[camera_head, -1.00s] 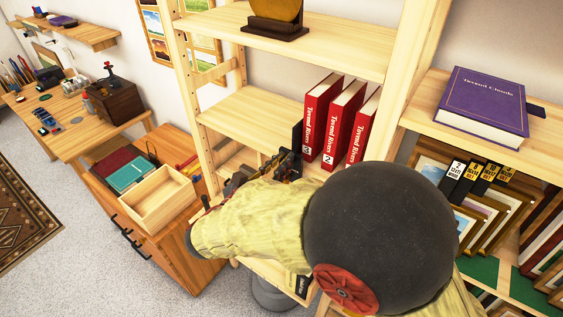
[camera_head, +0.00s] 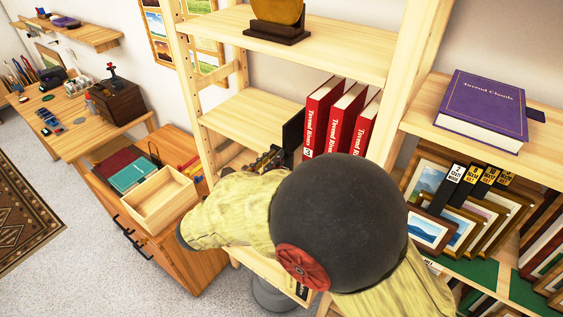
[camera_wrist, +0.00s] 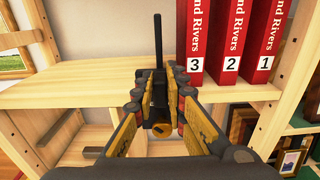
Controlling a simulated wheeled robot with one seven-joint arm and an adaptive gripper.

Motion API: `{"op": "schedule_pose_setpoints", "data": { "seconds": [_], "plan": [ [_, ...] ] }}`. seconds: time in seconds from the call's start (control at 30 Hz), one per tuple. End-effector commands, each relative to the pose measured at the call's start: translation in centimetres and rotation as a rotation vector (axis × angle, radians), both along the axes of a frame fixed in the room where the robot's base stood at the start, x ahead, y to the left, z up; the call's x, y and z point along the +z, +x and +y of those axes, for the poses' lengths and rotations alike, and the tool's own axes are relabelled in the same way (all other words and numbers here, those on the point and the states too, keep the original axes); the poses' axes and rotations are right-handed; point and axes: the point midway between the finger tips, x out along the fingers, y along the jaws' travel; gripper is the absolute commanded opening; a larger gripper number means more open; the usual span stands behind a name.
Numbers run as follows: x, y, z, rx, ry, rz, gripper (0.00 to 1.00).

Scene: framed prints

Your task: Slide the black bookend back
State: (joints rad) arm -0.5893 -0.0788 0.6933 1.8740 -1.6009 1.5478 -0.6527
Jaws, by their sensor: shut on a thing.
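The black bookend (camera_head: 292,134) stands upright on the shelf, left of the red books. Its thin black plate (camera_wrist: 157,38) also shows in the wrist view, with a gap between it and book 3. My gripper (camera_wrist: 158,84) is shut on the lower part of the bookend, its fingers on either side. In the head view my gripper (camera_head: 268,158) is partly hidden behind my sleeve and arm. The red volumes 3 (camera_wrist: 195,35), 2 (camera_wrist: 232,35) and 1 (camera_wrist: 268,35) stand upright in a row on the shelf (camera_wrist: 95,92).
Shelf space left of the bookend is clear. A wooden upright (camera_head: 195,90) bounds the bay on the left. Another shelf (camera_head: 320,52) with a trophy base (camera_head: 277,31) is above. A purple book (camera_head: 482,108) lies on the right-hand shelf. An open wooden box (camera_head: 160,200) sits at lower left.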

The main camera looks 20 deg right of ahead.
Motion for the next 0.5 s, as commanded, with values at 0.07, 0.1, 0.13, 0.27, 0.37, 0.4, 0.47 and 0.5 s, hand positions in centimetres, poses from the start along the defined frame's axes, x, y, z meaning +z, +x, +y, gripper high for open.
{"op": "schedule_pose_setpoints", "data": {
  "seconds": [0.07,0.1,0.13,0.27,0.37,0.4,0.47,0.5],
  "plan": [
    [0.1,1.6,1.2,0.002,-0.001,0.001,0.0],
    [0.1,2.4,1.8,0.003,-0.001,0.001,0.0],
    [0.1,3.1,2.3,0.003,-0.001,0.001,0.0],
    [0.1,5.7,4.1,0.003,0.0,0.0,0.0],
    [0.1,7.5,5.5,0.003,0.0,0.0,0.0],
    [0.1,8.2,6.0,0.003,0.0,0.0,0.0],
    [0.1,9.1,6.7,0.003,0.0,0.0,0.0],
    [0.1,9.6,7.0,0.003,0.0,0.0,0.0]
  ]
}}
